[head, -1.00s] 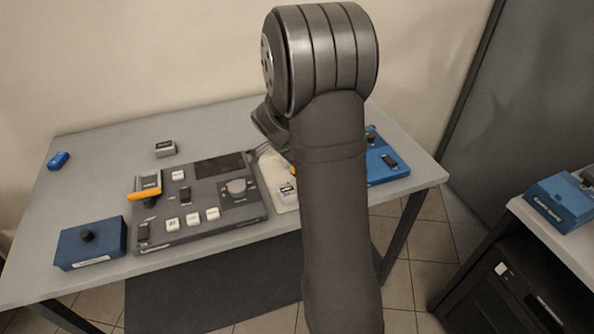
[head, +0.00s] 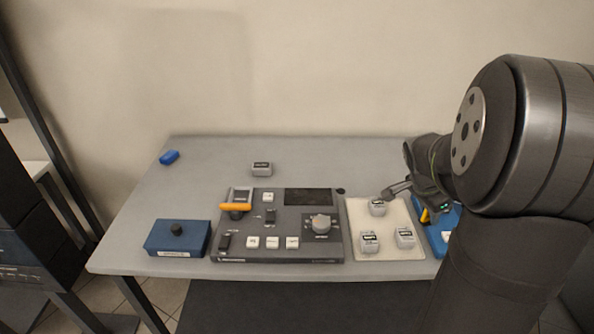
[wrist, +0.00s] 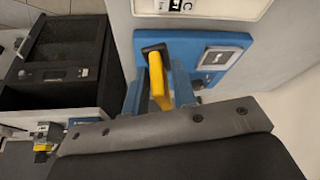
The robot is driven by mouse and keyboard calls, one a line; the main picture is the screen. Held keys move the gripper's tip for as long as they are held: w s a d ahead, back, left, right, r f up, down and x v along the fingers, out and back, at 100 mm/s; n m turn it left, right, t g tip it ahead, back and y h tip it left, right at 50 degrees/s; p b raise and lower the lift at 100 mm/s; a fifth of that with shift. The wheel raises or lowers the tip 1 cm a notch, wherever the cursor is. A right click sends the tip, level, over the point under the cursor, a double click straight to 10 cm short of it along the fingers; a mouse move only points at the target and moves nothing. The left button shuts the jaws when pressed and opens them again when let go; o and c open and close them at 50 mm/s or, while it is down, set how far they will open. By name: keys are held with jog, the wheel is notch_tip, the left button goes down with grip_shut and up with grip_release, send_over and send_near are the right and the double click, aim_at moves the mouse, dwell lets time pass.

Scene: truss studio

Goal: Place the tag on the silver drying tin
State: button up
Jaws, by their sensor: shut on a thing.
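My gripper (head: 424,212) is over the blue box (head: 437,238) at the table's right end. In the wrist view it is shut on a yellow piece (wrist: 158,82) with a black end, above the blue box (wrist: 222,45); I cannot tell whether this piece is the tag or whether it touches the box. Silver-grey tins with dark labels stand on a cream mat (head: 388,256): a back tin (head: 377,208), a front-left tin (head: 369,242) and a front-right tin (head: 405,238). Another tin (head: 262,169) stands behind the panel. I cannot read which is the drying tin.
A dark control panel (head: 290,225) with knobs and white buttons fills the table's middle, with an orange bar (head: 235,207) on its left. A blue knob box (head: 178,240) is at front left and a small blue object (head: 169,157) at back left. The back of the table is mostly clear.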

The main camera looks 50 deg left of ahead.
jog(key=w+a+r+n+y, duration=0.1)
jog(key=w+a+n, duration=0.15)
jog(key=a, duration=0.35)
jog(key=w+a+n+y, duration=0.1)
jog(key=w+a+n, duration=0.15)
jog(key=a, duration=0.45)
jog(key=n+g+y, duration=0.4)
jog(key=n+y, duration=0.1)
jog(key=n, duration=1.3)
send_over(260, 164)
jog(key=d, duration=0.2)
jog(key=f, duration=0.4)
jog(key=shift+a+f, duration=0.2)
jog(key=shift+f, duration=0.2)
jog(key=shift+h, duration=0.3)
jog(key=shift+f, duration=2.05)
jog(key=shift+f, duration=0.15)
jog(key=o, duration=1)
jog(key=shift+c, duration=0.2)
